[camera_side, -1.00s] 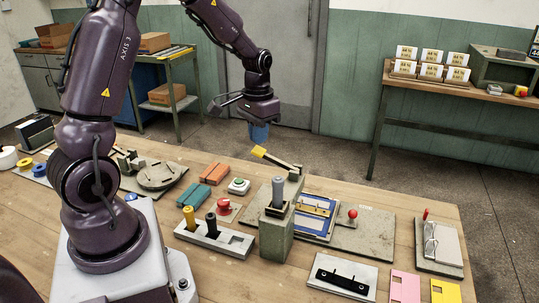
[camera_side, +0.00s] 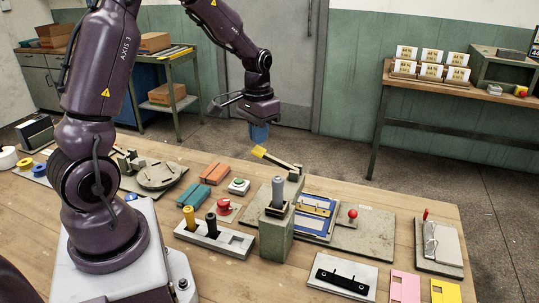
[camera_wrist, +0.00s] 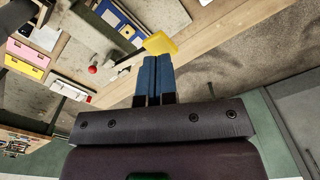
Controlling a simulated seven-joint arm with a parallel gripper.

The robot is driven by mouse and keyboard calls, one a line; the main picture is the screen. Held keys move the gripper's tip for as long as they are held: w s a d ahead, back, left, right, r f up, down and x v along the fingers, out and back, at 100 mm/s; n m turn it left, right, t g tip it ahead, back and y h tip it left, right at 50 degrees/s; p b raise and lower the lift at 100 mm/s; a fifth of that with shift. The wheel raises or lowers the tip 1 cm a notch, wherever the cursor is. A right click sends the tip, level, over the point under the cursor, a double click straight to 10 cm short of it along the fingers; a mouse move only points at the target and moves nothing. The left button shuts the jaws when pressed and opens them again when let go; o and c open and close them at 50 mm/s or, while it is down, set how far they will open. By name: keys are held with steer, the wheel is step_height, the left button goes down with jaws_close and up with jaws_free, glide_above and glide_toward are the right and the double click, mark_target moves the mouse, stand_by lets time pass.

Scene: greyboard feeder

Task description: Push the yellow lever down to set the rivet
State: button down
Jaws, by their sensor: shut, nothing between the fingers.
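The yellow lever (camera_side: 259,152) sticks up and out at a slant from the rivet press (camera_side: 276,215), over the far side of the bench. My gripper (camera_side: 259,133) is shut and empty, with blue fingers, just above the lever's yellow end in the side view. In the wrist view the shut fingers (camera_wrist: 155,62) point at the yellow lever end (camera_wrist: 160,44), which lies just beyond their tips. I cannot tell whether they touch. A blue-edged board with a tan strip (camera_side: 316,208) lies on the plate beside the press. The rivet itself is too small to make out.
A red-knobbed pin (camera_side: 352,214) stands on the plate right of the press.

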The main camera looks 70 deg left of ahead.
mark_target(259, 150)
steer(key=shift+f, duration=0.15)
steer(key=shift+f, duration=3.5)
steer(key=shift+r, duration=5.1)
